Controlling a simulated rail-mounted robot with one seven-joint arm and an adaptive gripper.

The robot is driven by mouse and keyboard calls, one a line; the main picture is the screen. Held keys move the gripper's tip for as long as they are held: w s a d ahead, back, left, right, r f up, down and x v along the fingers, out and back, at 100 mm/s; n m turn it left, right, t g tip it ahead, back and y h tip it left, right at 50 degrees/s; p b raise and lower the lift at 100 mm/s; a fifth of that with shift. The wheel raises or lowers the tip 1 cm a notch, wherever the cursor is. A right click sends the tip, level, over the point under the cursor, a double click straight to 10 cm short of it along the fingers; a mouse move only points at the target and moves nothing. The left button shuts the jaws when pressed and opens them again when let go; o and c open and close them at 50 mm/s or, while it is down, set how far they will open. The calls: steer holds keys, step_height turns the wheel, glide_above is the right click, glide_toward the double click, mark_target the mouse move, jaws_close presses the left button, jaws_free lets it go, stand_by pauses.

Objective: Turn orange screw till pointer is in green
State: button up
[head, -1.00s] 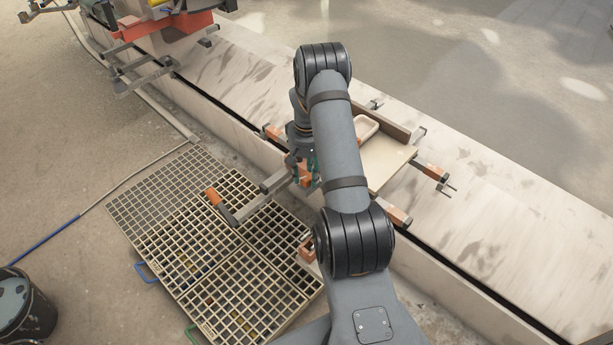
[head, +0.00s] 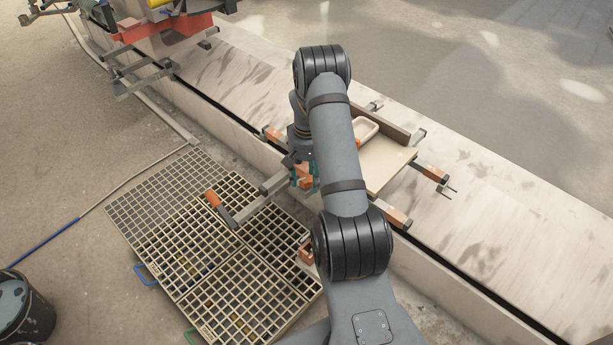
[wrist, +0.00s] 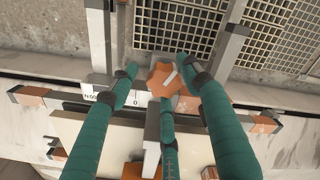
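In the wrist view an orange screw head (wrist: 163,79), lobed and with a pale stripe across it, sits between the fingers of my gripper (wrist: 160,78). The third finger is below. A white scale strip (wrist: 113,97) with dark marks lies left of the screw. I cannot make out the pointer or a green zone. In the head view my arm partly hides my gripper (head: 308,178).
Grey bars with orange clamp parts (wrist: 32,96) surround the work spot. A floor grating (head: 225,240) lies beside the pale wall top (head: 500,215). An orange-handled clamp (head: 214,199) reaches over the grating. A board with a tray (head: 366,130) lies behind my arm.

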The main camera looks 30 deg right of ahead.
mark_target(306, 179)
steer(key=shift+o, duration=0.5)
steer(key=shift+w, duration=0.15)
steer(key=shift+r, duration=0.1)
steer(key=shift+r, duration=0.1)
step_height(306, 179, up, 12)
step_height(306, 179, down, 12)
steer(key=shift+f, duration=0.15)
stand_by(0.7)
steer(key=shift+w, duration=0.1)
